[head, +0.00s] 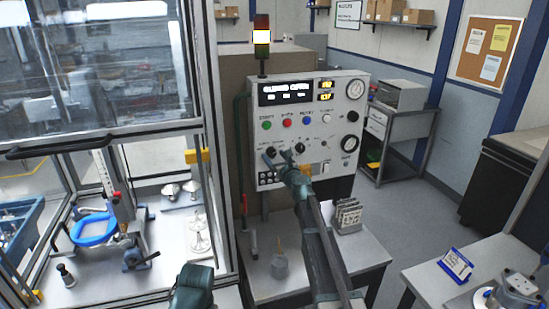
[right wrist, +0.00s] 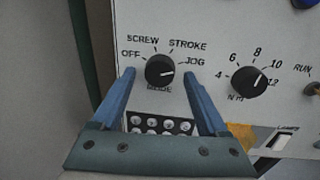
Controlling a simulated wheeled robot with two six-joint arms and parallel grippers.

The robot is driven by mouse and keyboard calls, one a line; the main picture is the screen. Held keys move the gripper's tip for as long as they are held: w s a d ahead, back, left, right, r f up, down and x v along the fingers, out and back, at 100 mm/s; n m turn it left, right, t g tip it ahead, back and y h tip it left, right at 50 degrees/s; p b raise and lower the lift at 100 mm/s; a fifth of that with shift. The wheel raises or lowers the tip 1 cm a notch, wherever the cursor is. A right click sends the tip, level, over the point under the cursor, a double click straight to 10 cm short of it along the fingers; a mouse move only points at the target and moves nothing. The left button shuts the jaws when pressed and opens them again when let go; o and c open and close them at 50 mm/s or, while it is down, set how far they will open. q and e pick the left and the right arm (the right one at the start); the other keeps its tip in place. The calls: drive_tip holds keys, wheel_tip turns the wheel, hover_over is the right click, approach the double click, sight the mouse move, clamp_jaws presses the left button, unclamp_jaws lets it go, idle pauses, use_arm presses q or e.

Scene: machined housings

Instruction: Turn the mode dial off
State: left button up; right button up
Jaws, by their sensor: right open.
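The mode dial (head: 270,152) is a round black knob at the lower left of the light grey control panel (head: 338,88). In the right wrist view, the mode dial (right wrist: 160,68) has OFF, SCREW, STROKE and JOG around it. Its white mark points right, nearest JOG. My right gripper (head: 284,157) is at the panel's lower left. In the right wrist view, the open fingers of my right gripper (right wrist: 158,76) appear on either side of the dial. I cannot tell whether they touch it.
A second black dial (right wrist: 249,81), marked N·M, is right of the mode dial. A block of small round connectors (right wrist: 160,125) lies below the mode dial. A glass-walled cabinet (head: 120,130) stands left of the panel. A small bench (head: 345,262) stands below the panel.

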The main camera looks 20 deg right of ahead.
clamp_jaws()
idle(0.4)
